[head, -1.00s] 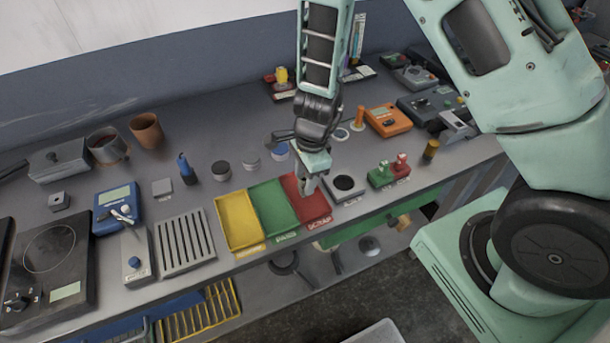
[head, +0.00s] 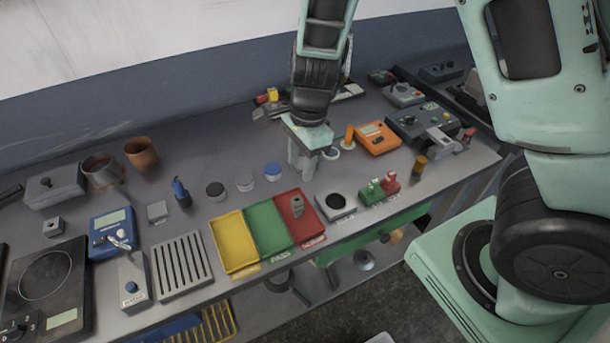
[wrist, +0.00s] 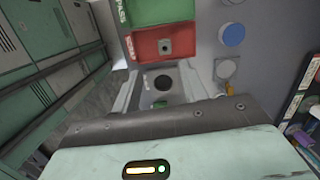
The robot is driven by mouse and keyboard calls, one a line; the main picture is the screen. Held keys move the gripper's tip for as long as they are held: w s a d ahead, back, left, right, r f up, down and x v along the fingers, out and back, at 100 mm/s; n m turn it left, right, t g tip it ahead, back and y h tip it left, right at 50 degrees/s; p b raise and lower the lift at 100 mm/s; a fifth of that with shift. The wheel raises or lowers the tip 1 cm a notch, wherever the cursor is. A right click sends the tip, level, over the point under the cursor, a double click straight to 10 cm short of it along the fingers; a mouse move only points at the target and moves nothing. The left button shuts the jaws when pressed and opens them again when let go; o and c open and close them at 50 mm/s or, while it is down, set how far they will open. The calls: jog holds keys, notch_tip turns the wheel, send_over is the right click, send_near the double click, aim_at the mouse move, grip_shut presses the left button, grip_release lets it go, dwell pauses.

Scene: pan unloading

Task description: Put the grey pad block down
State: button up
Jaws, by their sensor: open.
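The grey pad block (head: 297,206) stands in the red tray (head: 313,223) marked SCRAP. It looks small and upright, with a dark spot on top that shows in the wrist view (wrist: 164,46). My gripper (head: 301,168) is open and empty, raised behind the red tray and apart from the block. In the wrist view its two fingers (wrist: 159,85) are spread wide, with nothing between them but the bench and a black-holed grey fixture beyond.
The green tray (head: 269,230) and yellow tray (head: 234,243) sit left of the red one. The grey fixture (head: 335,205) and red and green clamps (head: 379,187) stand to its right. Several round discs, including a blue one (head: 273,171), lie behind the trays.

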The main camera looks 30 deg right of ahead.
jog(key=s+a+r+n, duration=0.3)
jog(key=s+r+n, duration=0.3)
jog(key=s+n, duration=0.3)
jog(key=s+a+r+n+h, duration=0.1)
jog(key=s+a+r+n, duration=0.3)
jog(key=s+n, duration=0.6)
notch_tip(320, 180, up, 2)
jog(key=n, duration=0.6)
jog(key=shift+s+r, duration=0.2)
jog(key=shift+r, duration=0.05)
jog(key=shift+a, duration=0.1)
notch_tip(320, 180, down, 8)
jog(key=b, duration=0.8)
jog(key=shift+f+b, duration=0.25)
jog(key=shift+b, duration=0.05)
